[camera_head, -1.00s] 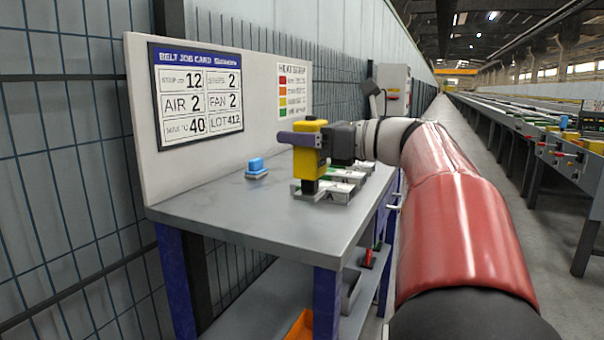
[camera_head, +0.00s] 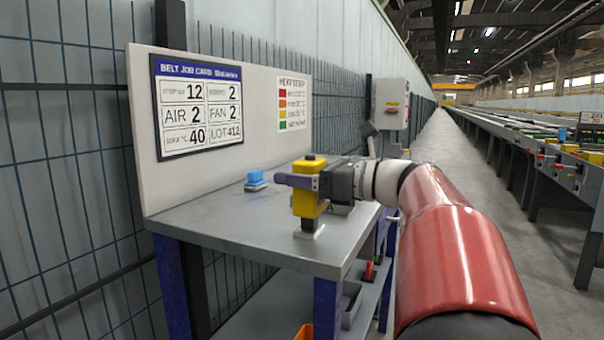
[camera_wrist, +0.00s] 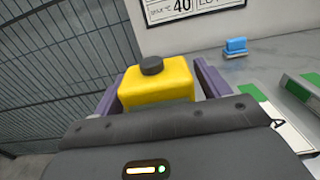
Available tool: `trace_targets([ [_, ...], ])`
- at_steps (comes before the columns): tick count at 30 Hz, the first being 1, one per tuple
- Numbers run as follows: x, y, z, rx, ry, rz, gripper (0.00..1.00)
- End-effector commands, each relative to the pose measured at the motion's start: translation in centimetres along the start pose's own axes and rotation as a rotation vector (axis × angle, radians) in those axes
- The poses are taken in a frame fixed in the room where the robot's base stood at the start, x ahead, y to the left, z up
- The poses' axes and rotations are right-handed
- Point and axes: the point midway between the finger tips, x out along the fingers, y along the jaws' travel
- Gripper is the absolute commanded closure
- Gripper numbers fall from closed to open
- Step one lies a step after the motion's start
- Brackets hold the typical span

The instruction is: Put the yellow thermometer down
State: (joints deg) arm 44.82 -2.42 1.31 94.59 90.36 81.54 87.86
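The yellow thermometer (camera_head: 307,204) is a boxy yellow body with a dark knob on top and a dark lower end. My gripper (camera_head: 298,181) is shut on it, with purple fingers on either side of its body. The wrist view shows the thermometer (camera_wrist: 157,85) between the fingers. It looks upright, over the front right part of the grey table (camera_head: 235,222). A pale pad (camera_head: 306,234) shows right at its lower end; I cannot tell whether the two touch.
A blue object (camera_head: 256,178) stands farther back on the table. White pads with green parts, one marked A (camera_wrist: 283,125), lie to the right in the wrist view. A board with a job card (camera_head: 197,105) stands behind. The table's left part is clear.

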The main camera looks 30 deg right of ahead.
Motion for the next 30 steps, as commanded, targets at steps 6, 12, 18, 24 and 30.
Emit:
trace_targets([
  [6, 0.0, 0.0, 0.0, 0.0, 0.0, 0.0, 0.24],
  [12, -0.8, -0.1, 0.3, 0.0, 0.0, -0.004, 0.24],
  [18, -4.7, -0.1, 0.3, 0.0, 0.0, -0.005, 0.24],
  [24, -8.9, -0.1, 0.3, 0.0, 0.0, -0.003, 0.24],
  [30, -11.4, -0.1, 0.3, 0.001, 0.0, -0.002, 0.24],
])
